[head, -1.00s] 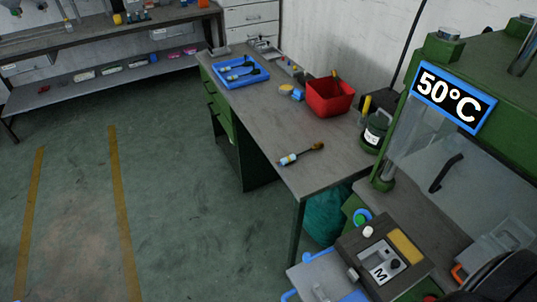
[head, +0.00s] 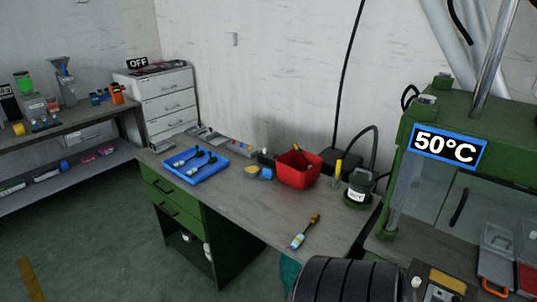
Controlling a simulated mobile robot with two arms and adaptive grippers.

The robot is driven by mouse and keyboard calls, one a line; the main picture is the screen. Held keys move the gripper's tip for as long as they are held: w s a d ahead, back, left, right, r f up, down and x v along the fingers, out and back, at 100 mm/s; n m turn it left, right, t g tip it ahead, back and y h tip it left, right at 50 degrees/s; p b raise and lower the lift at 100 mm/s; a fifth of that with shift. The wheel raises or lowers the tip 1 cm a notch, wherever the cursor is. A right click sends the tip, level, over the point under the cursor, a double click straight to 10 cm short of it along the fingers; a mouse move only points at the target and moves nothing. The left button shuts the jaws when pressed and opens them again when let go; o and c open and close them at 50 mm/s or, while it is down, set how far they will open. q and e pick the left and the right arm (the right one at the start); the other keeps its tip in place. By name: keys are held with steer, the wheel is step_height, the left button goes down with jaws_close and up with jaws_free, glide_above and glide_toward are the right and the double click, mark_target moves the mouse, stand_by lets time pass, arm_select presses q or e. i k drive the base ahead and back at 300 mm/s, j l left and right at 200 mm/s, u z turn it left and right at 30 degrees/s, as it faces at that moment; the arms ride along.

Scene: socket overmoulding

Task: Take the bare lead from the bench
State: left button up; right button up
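A grey-topped bench (head: 240,207) with green drawers stands in the middle of the head view. A blue tray (head: 190,176) on its left part holds small dark items with pale ends. A slim piece (head: 305,232) with a pale-blue and white end, a dark middle and an orange-brown tip lies alone near the bench's front right edge. I cannot tell for certain which of these is the bare lead. Neither of my grippers is in view. A dark ribbed shape at the bottom hides part of the bench's front right corner.
A red bin (head: 299,172) and a green-black pot (head: 359,188) stand along the back of the bench. A green machine with a 50°C sign (head: 446,147) is at right. A drawer cabinet (head: 170,103) and a shelf bench (head: 75,120) are at left. The floor in front is clear.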

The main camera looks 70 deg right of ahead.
mark_target(298, 239)
steer(key=i+z, duration=0.35)
steer(key=i, duration=0.25)
steer(key=i+j+z, duration=0.2)
steer(key=i+z, duration=0.15)
steer(key=i, duration=0.25)
steer(key=i+z, duration=0.25)
steer(key=z, duration=0.25)
steer(key=i+z, duration=0.25)
steer(key=z, duration=0.25)
steer(key=i+z, duration=0.2)
steer(key=z, duration=0.25)
steer(key=i+j+z, duration=0.2)
steer(key=z, duration=0.3)
steer(key=i+j+z, duration=0.15)
steer(key=j+z, duration=0.15)
steer(key=z, duration=0.2)
